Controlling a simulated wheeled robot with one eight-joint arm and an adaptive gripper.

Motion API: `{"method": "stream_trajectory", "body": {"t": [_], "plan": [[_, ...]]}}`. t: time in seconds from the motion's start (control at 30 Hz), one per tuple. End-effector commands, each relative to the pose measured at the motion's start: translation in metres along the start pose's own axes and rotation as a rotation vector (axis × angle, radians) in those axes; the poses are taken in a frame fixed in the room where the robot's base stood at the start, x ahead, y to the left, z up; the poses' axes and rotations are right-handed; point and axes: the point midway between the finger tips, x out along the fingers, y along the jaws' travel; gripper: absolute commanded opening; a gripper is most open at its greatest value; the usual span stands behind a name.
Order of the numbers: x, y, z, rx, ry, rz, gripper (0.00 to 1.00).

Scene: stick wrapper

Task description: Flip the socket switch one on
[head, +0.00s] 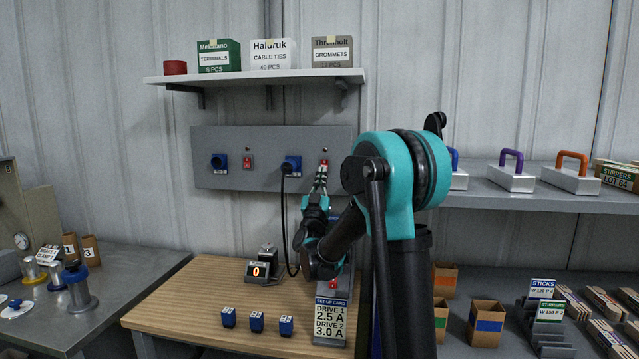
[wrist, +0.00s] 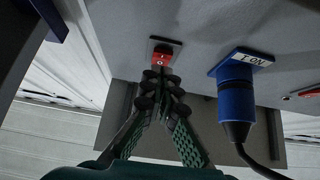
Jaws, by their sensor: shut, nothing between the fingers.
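The right-hand socket (head: 291,165) has a cable plugged in; in the wrist view this socket (wrist: 236,100) has an upside-down label that seems to read "NO 1". The red switch (head: 324,162) beside it shows in the wrist view (wrist: 163,60) straight ahead of the fingertips. My gripper (head: 321,178) is shut and empty, its tips (wrist: 162,88) at the switch's near edge. I cannot tell whether they touch. The switch position is unclear.
The left socket (head: 218,161) is empty, with its own red switch (head: 247,162). A shelf (head: 270,76) with boxes hangs above. The black cable (head: 283,220) hangs left of my arm.

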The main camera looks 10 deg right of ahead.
Motion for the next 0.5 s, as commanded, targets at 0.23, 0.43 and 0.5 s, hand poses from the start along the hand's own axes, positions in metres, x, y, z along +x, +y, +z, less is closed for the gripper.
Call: {"method": "stream_trajectory", "body": {"t": [0.23, 0.43, 0.5], "plan": [[0.0092, 0.0000, 0.0097, 0.000, -0.001, 0.000, 0.00], [0.0092, 0.0000, 0.0099, 0.000, -0.001, -0.001, 0.00], [0.0091, 0.0000, 0.0098, 0.000, -0.001, 0.000, 0.00]]}}
